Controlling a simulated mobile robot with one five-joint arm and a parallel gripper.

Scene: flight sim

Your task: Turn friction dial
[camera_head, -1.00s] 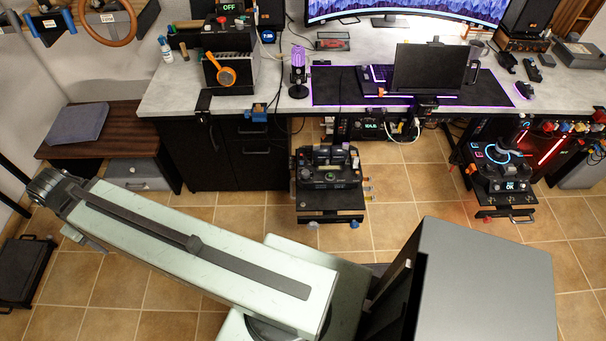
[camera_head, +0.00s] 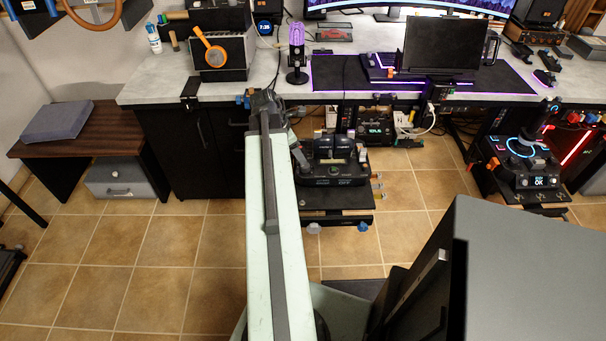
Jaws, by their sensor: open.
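A black throttle unit (camera_head: 336,172) with levers and a small lit display stands on a low black stand in front of the desk. I cannot make out which of its small parts is the friction dial. A pale knob (camera_head: 313,228) and a blue knob (camera_head: 363,227) sit at the front edge of the stand. My arm reaches forward up the middle of the view. My gripper (camera_head: 300,158) hangs past the arm's end, just left of the throttle unit and partly hidden by the arm. It is open, and whether it touches the unit cannot be told.
A desk (camera_head: 215,100) with a monitor and keyboard runs behind. A second control stand (camera_head: 525,165) with a stick is at the right. A large grey box (camera_head: 545,270) fills the lower right. A low brown table (camera_head: 80,135) is at the left. The tiled floor at the left is clear.

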